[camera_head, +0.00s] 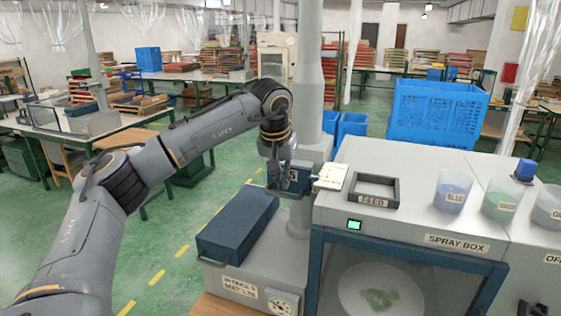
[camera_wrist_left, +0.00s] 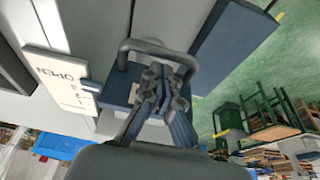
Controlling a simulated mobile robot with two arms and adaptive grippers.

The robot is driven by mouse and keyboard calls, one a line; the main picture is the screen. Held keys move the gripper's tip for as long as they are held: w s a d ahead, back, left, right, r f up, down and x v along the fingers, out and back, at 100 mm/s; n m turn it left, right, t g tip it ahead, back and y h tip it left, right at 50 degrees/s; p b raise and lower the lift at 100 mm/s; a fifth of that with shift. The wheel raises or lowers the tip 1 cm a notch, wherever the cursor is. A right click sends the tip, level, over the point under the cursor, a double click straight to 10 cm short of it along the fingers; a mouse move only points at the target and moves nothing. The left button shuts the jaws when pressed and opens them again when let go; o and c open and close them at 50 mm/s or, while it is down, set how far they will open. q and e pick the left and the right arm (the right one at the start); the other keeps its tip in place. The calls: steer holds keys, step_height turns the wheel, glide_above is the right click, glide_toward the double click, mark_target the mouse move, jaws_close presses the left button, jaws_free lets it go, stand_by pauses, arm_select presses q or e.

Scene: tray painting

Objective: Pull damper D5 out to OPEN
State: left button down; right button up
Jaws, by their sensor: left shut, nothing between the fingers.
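The damper is a dark blue plate (camera_head: 299,181) at the grey vertical duct, beside a cream scale card (camera_head: 331,177). In the left wrist view the blue plate (camera_wrist_left: 113,88) carries a grey U-shaped handle (camera_wrist_left: 127,45), and the card (camera_wrist_left: 58,78) reads OPEN at one end. My left gripper (camera_head: 273,180) is at the plate's left side. In the left wrist view its fingers (camera_wrist_left: 164,76) are shut and empty, overlapping the handle's opening. Whether they touch the handle I cannot tell. My right gripper is not in view.
The grey duct (camera_head: 310,95) rises behind the damper. A long dark blue box (camera_head: 238,226) lies below my left gripper. The spray box (camera_head: 420,238) stands at the right, with a USED tray (camera_head: 391,190) and cups on top. Green floor is open at the left.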

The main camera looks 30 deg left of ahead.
arm_select(q)
steer(key=shift+x, duration=1)
